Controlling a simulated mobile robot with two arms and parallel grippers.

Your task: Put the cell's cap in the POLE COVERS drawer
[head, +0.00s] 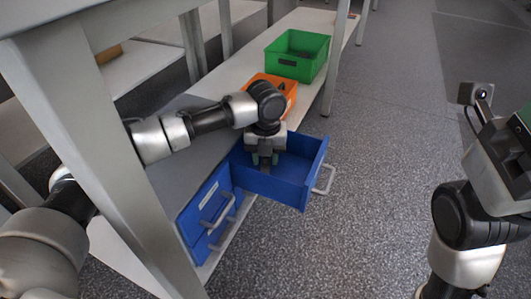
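A blue drawer (292,190) is pulled out from a low blue drawer unit, with its grey handle facing right. My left gripper (264,160) points down over the inside of this drawer, near its back end. Its two fingers with greenish tips stand a little apart, and I cannot make out whether anything is between them. I do not see the cap or the cell. No label on the open drawer is readable. My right gripper (515,140) is at the right edge, partly cut off, and its fingers are not clear.
Another blue drawer (210,215) with a label and grey handle is closed. An orange bin (288,88) and a green bin (300,68) stand behind on the low white shelf (240,52). A grey table leg (115,160) rises at the left. The speckled floor right of the drawer is clear.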

